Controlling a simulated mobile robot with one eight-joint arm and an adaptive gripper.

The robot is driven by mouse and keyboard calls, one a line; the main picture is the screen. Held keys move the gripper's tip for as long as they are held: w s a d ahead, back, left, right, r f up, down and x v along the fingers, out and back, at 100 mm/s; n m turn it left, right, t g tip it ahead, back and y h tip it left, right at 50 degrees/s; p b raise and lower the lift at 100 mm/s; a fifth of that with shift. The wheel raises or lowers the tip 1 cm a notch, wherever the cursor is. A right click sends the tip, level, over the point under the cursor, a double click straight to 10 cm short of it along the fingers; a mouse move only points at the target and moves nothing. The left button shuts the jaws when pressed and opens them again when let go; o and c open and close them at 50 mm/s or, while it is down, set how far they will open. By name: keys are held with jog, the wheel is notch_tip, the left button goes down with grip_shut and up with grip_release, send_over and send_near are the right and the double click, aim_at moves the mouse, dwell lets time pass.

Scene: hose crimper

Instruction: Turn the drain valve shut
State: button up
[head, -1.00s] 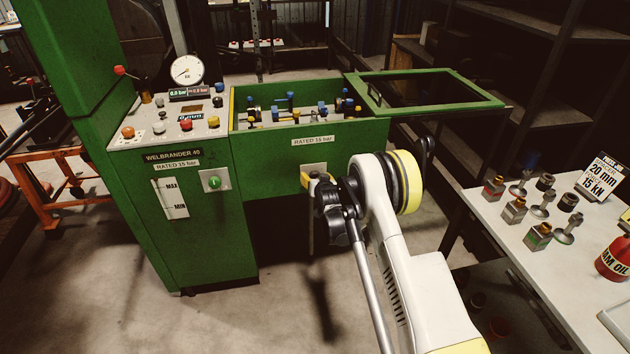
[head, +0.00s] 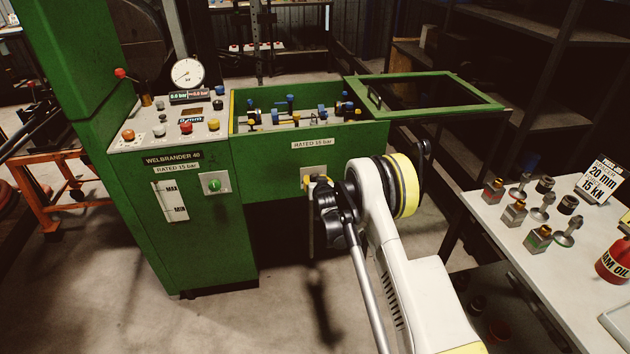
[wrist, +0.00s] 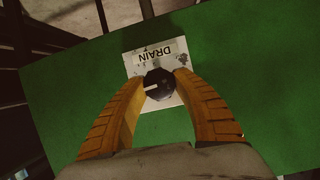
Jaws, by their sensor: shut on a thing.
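The drain valve is a round black knob (wrist: 160,79) with a white pointer mark, on a pale plate lettered DRAIN (wrist: 133,63) in the wrist view. The lettering appears upside down there, and the pointer mark lies roughly level, toward the left. My gripper (wrist: 163,82) has its two orange-brown fingers closed on either side of the knob. In the head view my gripper (head: 319,183) is at the front of the green machine (head: 270,165). The plate (head: 313,170) shows just above it, and the knob is hidden behind my gripper.
A white-faced gauge (head: 188,73) and coloured buttons sit on the machine's top panel. A green knob (head: 214,185) is on the front, left of my gripper. At right, a table (head: 520,245) bears fittings and a red oil container (head: 614,258). Floor below my gripper looks clear.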

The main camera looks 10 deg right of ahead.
jog(key=n+h, duration=0.2)
jog(key=shift+a+n, duration=0.1)
jog(key=shift+n, duration=0.3)
jog(key=n+h, duration=0.1)
jog(key=n, duration=0.1)
jog(key=shift+f+n+t+h, duration=0.1)
jog(key=shift+n+t+h, duration=0.2)
jog(key=n+t+h, duration=0.1)
jog(key=n+h, duration=0.1)
jog(key=n, duration=0.2)
jog(key=shift+n, duration=0.3)
jog(key=o, duration=1.2)
jog(key=v, duration=1.2)
jog(key=shift+f, duration=0.3)
